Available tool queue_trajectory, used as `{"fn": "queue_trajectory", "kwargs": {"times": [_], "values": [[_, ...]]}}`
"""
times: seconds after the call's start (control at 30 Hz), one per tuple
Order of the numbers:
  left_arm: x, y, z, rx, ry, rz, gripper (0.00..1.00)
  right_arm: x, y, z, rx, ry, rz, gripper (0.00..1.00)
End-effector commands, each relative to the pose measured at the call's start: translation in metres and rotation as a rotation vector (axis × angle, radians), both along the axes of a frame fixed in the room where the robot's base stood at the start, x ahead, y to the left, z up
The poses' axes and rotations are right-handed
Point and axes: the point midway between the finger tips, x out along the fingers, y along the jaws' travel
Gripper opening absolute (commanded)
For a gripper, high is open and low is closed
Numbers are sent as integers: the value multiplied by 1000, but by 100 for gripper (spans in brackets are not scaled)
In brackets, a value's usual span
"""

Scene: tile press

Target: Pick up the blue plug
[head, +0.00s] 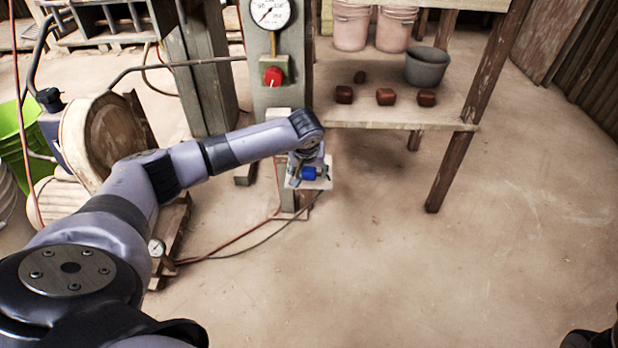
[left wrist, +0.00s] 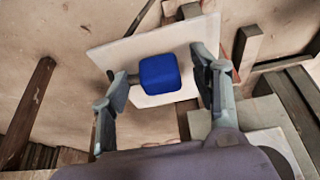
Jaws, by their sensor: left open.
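The blue plug (head: 309,173) is a small rounded blue block at a pale square plate (head: 325,184) on a grey post. In the left wrist view the blue plug (left wrist: 160,74) sits in front of the pale plate (left wrist: 112,55), with a short grey stem at its left side. My left gripper (head: 306,162) is at the plug, partly hiding it in the head view. In the left wrist view the left gripper (left wrist: 162,82) is open, one finger on each side of the plug. A gap shows at the right finger; contact at the left finger is unclear.
A pressure gauge (head: 270,13) and a red knob (head: 273,76) are on the post above. To the right, a wooden shelf (head: 455,110) holds red-brown blocks, a grey bucket (head: 427,67) and pinkish buckets. Hoses lie on the floor. Open floor extends front right.

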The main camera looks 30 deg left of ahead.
Motion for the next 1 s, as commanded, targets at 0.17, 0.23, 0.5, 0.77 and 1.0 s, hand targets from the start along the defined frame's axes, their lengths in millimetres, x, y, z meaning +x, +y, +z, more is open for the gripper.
{"fn": "queue_trajectory", "kwargs": {"times": [0.17,0.23,0.5,0.77,1.0], "values": [[0,0,1,0,0,0,57,0,0,1,0,0,0,0],[0,0,1,0,0,0,54,0,0,1,0,0,0,0],[0,0,0,1,1,-1,36,0,0,1,0,0,0,0],[0,0,0,1,1,-1,19,0,0,1,0,-1,1,0],[0,0,0,1,0,0,5,0,0,0,0,0,1,0]]}}
